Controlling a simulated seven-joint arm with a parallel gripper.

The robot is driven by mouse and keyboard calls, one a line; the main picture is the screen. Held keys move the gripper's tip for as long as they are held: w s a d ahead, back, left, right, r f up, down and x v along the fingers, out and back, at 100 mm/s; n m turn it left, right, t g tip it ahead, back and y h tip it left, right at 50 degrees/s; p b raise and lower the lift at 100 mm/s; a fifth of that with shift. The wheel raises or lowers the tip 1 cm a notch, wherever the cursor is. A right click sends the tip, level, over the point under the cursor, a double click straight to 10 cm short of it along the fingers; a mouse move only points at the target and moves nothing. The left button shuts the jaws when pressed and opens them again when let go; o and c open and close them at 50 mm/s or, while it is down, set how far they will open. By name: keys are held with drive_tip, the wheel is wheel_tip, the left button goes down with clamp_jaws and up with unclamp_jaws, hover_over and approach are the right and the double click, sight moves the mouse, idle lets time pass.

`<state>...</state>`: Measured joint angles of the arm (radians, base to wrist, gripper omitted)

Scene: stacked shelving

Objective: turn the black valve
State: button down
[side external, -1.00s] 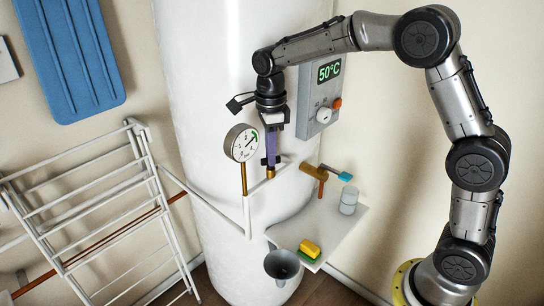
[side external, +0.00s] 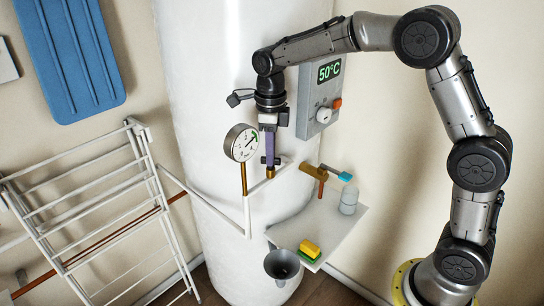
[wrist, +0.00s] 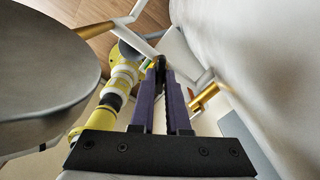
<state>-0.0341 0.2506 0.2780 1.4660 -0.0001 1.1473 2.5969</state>
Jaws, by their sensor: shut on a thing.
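The black valve (side external: 264,160) sits on the brass fitting of the white pipe, beside the round pressure gauge, in front of the tank. My gripper (side external: 271,157) points down at it, with its purple fingers shut on the valve handle. In the wrist view my gripper (wrist: 160,72) has its two purple fingertips together on the black valve (wrist: 160,62), and they hide most of the handle. I cannot tell the exact angle of the handle.
The pressure gauge (side external: 242,142) stands close to the left of my fingers. The white tank (side external: 190,90) is just behind. A drying rack (side external: 90,210) stands left.

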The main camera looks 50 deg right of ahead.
drive_tip(key=shift+m, duration=1.6)
drive_tip(key=c, duration=1)
unclamp_jaws()
drive_tip(key=shift+c, duration=0.2)
drive_tip(key=shift+r, duration=0.1)
drive_tip(key=shift+r, duration=2.4)
drive_tip(key=shift+n, duration=0.3)
